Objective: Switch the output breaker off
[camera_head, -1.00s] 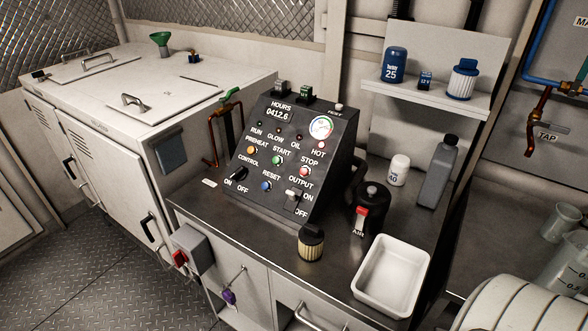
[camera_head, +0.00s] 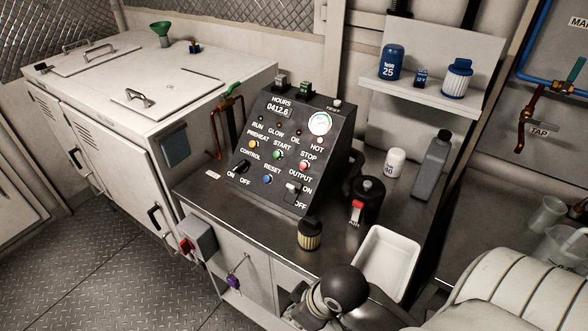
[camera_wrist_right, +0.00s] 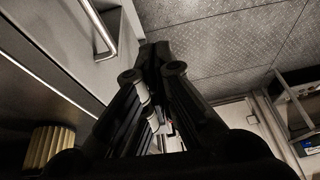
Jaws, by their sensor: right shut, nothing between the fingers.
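The output breaker (camera_head: 293,188) is at the lower right of the black sloped control panel (camera_head: 270,200), under the OUTPUT label, between ON above and OFF below. Its pale lever looks to be on the ON side. My right gripper (camera_head: 296,296) is at the bottom of the head view, partly hidden by its own wrist, in front of the bench and apart from the breaker. In the right wrist view its fingers (camera_wrist_right: 155,55) are together and empty. The breaker is not seen in that view. My left gripper is not in view.
A ribbed filter (camera_head: 310,235) stands on the bench before the panel; it also shows in the wrist view (camera_wrist_right: 50,147).

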